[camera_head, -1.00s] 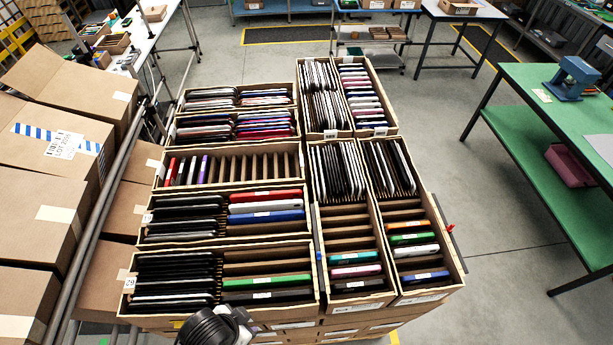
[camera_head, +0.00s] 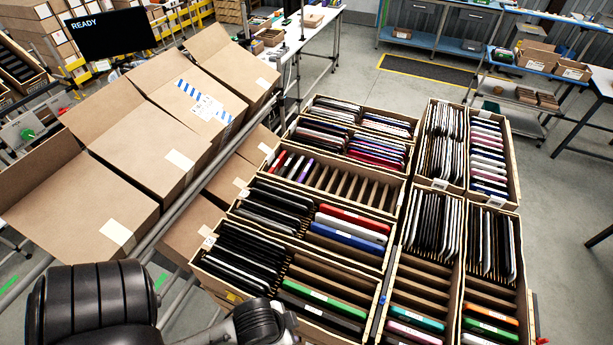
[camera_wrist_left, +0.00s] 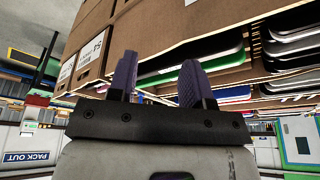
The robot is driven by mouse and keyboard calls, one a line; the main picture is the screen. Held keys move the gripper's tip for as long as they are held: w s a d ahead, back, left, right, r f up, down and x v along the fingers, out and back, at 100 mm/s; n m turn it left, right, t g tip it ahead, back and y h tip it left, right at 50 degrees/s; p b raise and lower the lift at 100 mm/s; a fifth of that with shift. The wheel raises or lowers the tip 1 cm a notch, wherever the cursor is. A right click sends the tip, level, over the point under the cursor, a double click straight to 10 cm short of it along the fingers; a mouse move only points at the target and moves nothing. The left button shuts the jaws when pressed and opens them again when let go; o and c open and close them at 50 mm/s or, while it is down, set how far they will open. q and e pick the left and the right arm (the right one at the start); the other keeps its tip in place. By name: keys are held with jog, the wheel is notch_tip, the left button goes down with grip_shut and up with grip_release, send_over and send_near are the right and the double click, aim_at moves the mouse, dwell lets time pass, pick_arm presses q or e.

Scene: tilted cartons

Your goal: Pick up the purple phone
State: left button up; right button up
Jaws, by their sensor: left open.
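The purple phone (camera_head: 306,171) stands on edge in a slotted carton (camera_head: 340,183) in the left column of cartons, at the right end of a short row of red, dark and white phones. In the head view, my left arm enters at the bottom left, its black wrist (camera_head: 262,322) by the carton stack's near edge. The fingertips are hidden there. In the left wrist view, my left gripper (camera_wrist_left: 158,82) is open and empty, with purple-grey finger pads. Cartons and phone edges show beyond it, and I cannot make out the purple phone there. My right gripper is in neither view.
Neighbouring cartons hold black, red, blue and green phones (camera_head: 318,297). Large open cardboard boxes (camera_head: 150,130) lean on a tilted rack at left, with a metal rail (camera_head: 215,155) along them. Grey floor (camera_head: 572,200) is clear at right.

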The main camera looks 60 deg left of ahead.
pick_arm(q)
jog(key=shift+c, duration=1.4)
jog(key=shift+a, duration=0.1)
jog(key=shift+c, duration=0.2)
